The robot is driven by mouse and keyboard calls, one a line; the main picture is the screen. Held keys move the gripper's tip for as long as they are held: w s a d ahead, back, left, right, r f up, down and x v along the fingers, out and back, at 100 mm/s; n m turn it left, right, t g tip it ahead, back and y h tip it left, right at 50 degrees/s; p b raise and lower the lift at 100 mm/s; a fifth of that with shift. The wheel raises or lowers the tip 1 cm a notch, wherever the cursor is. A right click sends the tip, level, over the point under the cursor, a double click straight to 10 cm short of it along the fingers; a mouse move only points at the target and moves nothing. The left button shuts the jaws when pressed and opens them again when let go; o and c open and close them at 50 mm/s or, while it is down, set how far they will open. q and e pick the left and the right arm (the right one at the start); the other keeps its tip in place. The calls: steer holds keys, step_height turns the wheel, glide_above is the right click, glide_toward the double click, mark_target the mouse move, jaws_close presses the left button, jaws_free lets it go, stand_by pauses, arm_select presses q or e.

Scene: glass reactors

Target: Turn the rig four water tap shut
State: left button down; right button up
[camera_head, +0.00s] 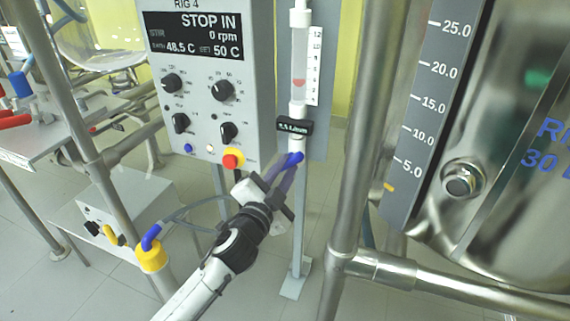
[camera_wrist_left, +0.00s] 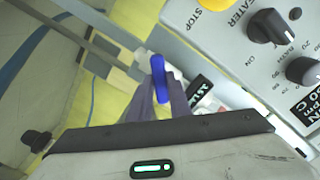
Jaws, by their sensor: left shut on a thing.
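The rig four water tap has a blue handle (camera_head: 297,158) on the pipe below the flow meter (camera_head: 299,75), under a small dark readout (camera_head: 294,126) in L/min whose figure is hard to read. My left gripper (camera_head: 286,168) reaches up from below and is shut on the blue handle. In the left wrist view the blue handle (camera_wrist_left: 158,76) stands between the tips of the left gripper (camera_wrist_left: 161,92). The fingers hide part of the tap body. My right gripper is not in view.
The RIG 4 control box (camera_head: 209,85) with knobs and a red stop button (camera_head: 231,160) is just left of the tap. A metal post (camera_head: 352,150) and a steel tank (camera_head: 480,190) stand to the right.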

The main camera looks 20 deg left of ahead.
arm_select(q)
steer(key=m+p, duration=0.2)
steer(key=m, duration=0.4)
steer(key=shift+m+p, duration=0.4)
steer(key=shift+m, duration=0.7)
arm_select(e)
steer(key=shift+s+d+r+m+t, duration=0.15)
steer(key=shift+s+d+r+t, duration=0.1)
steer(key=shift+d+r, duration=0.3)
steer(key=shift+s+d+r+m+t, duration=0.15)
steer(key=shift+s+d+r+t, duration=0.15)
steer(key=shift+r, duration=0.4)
arm_select(q)
steer(key=c, duration=1.6)
jaws_free()
steer(key=shift+c, duration=0.2)
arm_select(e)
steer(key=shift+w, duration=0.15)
arm_select(q)
steer(key=shift+s, duration=0.1)
